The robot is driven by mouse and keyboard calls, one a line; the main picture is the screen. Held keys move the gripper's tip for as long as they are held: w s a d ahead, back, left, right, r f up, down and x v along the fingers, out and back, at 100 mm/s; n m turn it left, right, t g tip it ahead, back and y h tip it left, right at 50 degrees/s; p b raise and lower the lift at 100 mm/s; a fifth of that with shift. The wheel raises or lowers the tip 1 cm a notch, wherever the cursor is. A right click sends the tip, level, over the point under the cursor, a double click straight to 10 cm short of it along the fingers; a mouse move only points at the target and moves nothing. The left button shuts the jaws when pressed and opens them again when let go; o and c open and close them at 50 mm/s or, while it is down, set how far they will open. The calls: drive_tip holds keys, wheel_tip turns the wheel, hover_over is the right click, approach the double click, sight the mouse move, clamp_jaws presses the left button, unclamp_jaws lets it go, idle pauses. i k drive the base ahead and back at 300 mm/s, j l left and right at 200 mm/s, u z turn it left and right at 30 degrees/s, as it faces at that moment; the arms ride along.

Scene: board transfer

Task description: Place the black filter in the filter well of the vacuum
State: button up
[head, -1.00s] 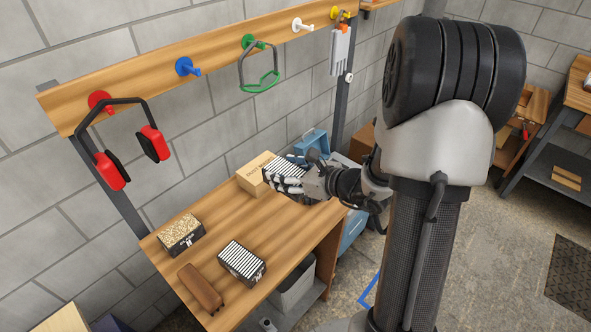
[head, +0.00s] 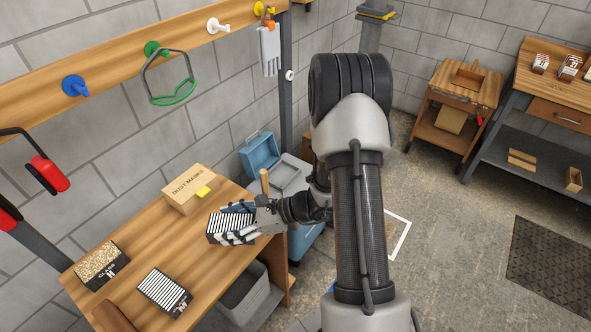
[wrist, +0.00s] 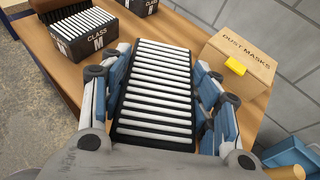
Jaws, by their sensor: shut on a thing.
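My gripper (wrist: 160,68) is shut on a black-framed filter (wrist: 154,101) with white pleats, its fingers along both long sides. In the head view the held filter (head: 222,226) is over the bench's right end, beside the dust masks box; whether it touches the bench is unclear. A blue and grey unit with its blue lid (head: 260,154) raised, which looks like the vacuum, stands beyond the bench end. Its grey upper part (head: 290,174) shows, but my arm hides much of it, and I cannot make out the filter well.
The wooden bench (head: 222,281) also holds the dust masks box (head: 190,188), a second striped filter (head: 165,291) and a gold-speckled one (head: 102,264). A grey bin (head: 243,297) is below. Floor to the right is open.

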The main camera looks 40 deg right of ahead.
sight(282, 176)
drive_tip(key=i+l, duration=0.1)
drive_tip(key=l, duration=0.7)
drive_tip(key=i+l+u, duration=0.15)
drive_tip(key=l, duration=1.5)
drive_tip(key=i+l, duration=0.15)
drive_tip(key=l, duration=0.25)
drive_tip(key=i+l+u, duration=0.1)
drive_tip(key=l, duration=0.25)
drive_tip(key=i+l, duration=0.15)
drive_tip(key=l, duration=0.25)
drive_tip(key=i+l, duration=0.1)
drive_tip(key=l, duration=0.3)
drive_tip(key=i+l+u, duration=0.1)
drive_tip(key=l, duration=0.25)
drive_tip(key=i+l, duration=0.15)
drive_tip(key=l, duration=0.25)
drive_tip(key=i+u, duration=0.1)
drive_tip(key=i, duration=0.4)
